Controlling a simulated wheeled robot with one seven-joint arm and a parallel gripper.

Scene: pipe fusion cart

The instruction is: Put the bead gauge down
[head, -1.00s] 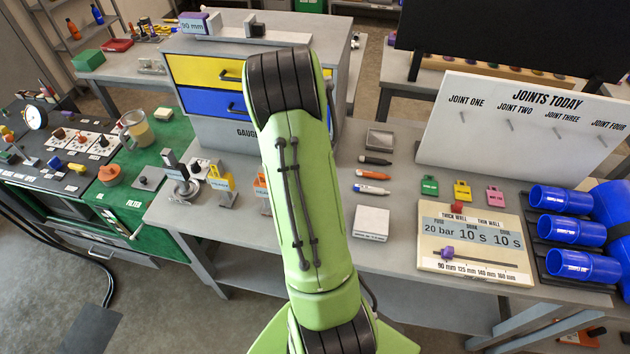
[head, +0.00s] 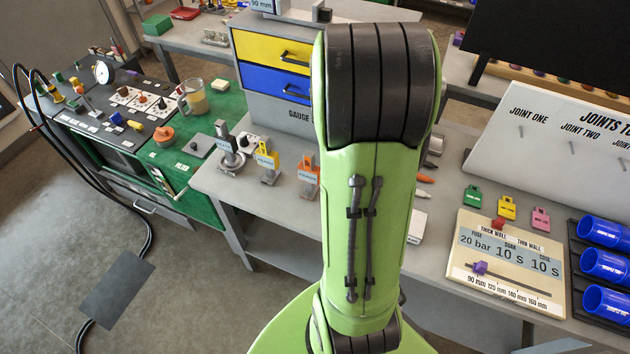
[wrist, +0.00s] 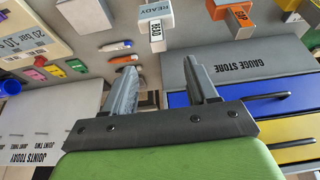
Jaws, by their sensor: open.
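My gripper (wrist: 160,70) is open in the wrist view, with its two grey fingers apart and nothing gripped. In the head view my arm hides my gripper and the pale block; an orange gauge (head: 308,176) and a yellow gauge (head: 267,158) show on the bench.
A grey plate marked READY (wrist: 88,14) lies left of the pale block. The gauge store (head: 272,75) with yellow and blue drawers stands behind. A settings board (head: 505,262), coloured tags and blue pipe pieces (head: 605,265) lie to the right. Markers (wrist: 120,58) lie between.

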